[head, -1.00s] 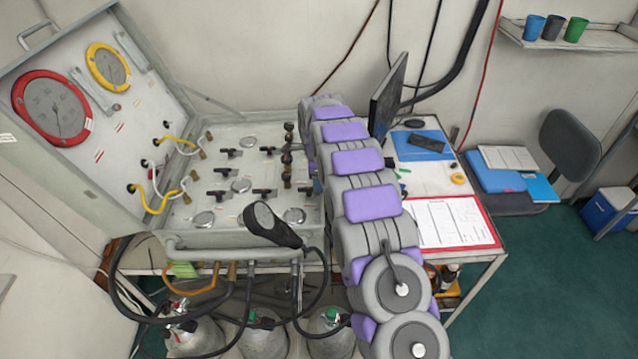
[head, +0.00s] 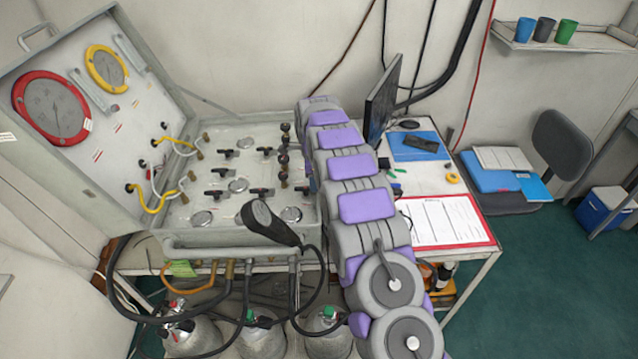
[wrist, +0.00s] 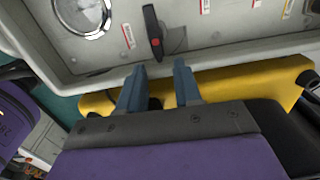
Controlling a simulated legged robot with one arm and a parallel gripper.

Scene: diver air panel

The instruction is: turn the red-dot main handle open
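The air panel (head: 190,228) is an open grey case at the left in the head view, with several black handles on its deck. In the wrist view a black handle (wrist: 153,30) with a red mark on it stands near the panel edge, roughly in line with the picture's height. I cannot tell which head-view handle it is. My gripper (wrist: 158,88) is open and empty, its two blue-grey fingers apart just below this handle in the picture. No contact shows. In the head view my arm hides the gripper.
A round gauge (wrist: 83,12) sits left of the handle. A yellow object (wrist: 235,85) lies behind the fingers. A black handset (head: 268,222) rests at the panel's front edge with hoses below. A monitor (head: 382,103) and a clipboard (head: 447,220) are right of my arm.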

